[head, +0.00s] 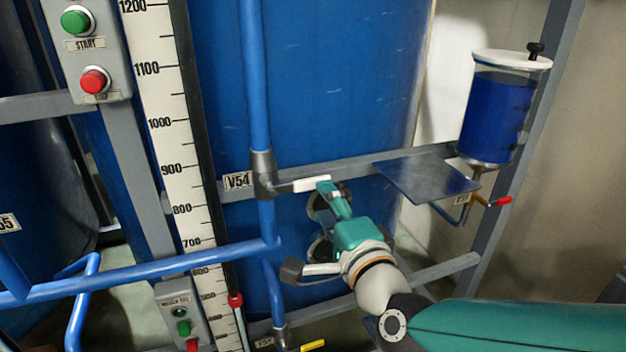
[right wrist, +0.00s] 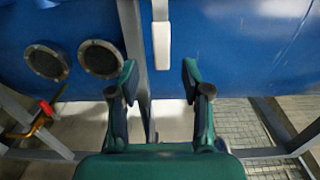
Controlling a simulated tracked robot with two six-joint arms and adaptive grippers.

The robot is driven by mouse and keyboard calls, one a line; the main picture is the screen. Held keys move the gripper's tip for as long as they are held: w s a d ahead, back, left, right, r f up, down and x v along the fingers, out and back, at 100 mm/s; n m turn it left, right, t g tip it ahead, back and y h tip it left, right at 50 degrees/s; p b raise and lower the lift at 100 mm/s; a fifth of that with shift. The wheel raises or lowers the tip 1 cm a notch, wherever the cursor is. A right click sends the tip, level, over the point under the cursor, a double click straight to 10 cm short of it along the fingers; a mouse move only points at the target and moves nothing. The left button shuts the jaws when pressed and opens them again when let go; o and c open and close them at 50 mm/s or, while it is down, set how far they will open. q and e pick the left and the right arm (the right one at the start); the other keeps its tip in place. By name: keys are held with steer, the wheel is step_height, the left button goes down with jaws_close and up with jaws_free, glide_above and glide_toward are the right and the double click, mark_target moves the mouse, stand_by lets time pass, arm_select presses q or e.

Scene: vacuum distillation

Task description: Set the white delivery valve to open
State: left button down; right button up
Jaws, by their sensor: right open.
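The white valve handle (head: 311,185) sticks out to the right from a dark grey valve body (head: 264,174) on the vertical blue pipe, beside the V54 label (head: 238,181). The handle lies roughly level, across the pipe. My right gripper (head: 326,191) is at the handle's free end. In the right wrist view the white handle (right wrist: 161,45) points down toward the gap between the open fingers of the right gripper (right wrist: 160,76). The fingers are spread to either side of its tip; I cannot tell whether they touch it. My left gripper is not in view.
A level scale (head: 162,100) and a button panel (head: 85,45) stand left. A metal plate (head: 428,177) and a blue-filled vessel (head: 497,110) are right of the gripper. A grey frame rail (head: 370,166) runs behind the handle. A yellow-handled valve (head: 312,346) sits below.

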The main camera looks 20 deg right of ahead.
mark_target(314, 186)
steer(key=w+p, duration=0.1)
steer(key=w, duration=0.6)
steer(key=shift+a, duration=0.1)
jaws_close()
